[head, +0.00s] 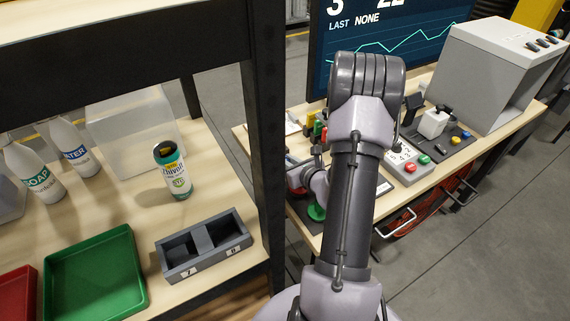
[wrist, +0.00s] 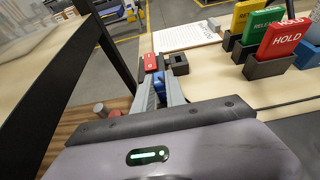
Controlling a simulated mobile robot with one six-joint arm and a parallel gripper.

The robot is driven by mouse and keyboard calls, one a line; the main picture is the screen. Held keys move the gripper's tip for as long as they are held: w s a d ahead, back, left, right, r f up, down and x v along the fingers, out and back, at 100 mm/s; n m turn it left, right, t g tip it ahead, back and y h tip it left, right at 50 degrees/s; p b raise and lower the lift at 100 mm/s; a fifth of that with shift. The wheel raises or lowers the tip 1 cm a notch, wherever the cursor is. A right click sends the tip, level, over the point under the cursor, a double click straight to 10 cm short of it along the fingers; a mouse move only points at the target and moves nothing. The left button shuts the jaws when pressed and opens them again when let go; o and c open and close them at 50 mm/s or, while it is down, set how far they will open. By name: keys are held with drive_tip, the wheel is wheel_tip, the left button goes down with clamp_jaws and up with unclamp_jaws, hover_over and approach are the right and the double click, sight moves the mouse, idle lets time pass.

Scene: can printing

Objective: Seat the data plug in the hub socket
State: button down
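In the wrist view my gripper (wrist: 163,92) reaches forward over the wooden bench, its two grey fingers close together. A small blue piece (wrist: 160,84), which looks like the data plug, sits between the fingers. Just beyond the fingertips stand a red block (wrist: 150,62) with small lettering and, to its right, a small dark block with a square opening (wrist: 179,63), which looks like a socket. I cannot tell whether the blue piece touches either block. In the head view my arm hides the gripper, plug and socket.
Yellow, green and red HOLD cards (wrist: 283,38) stand in dark holders to the right. A white printed sheet (wrist: 187,37) lies behind the blocks. The head view shows a grey box (head: 490,75) on the bench and a dark shelf post (head: 266,120) left of my arm.

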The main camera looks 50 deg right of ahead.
wheel_tip(320, 180, up, 17)
drive_tip(key=p, duration=0.9)
idle(0.4)
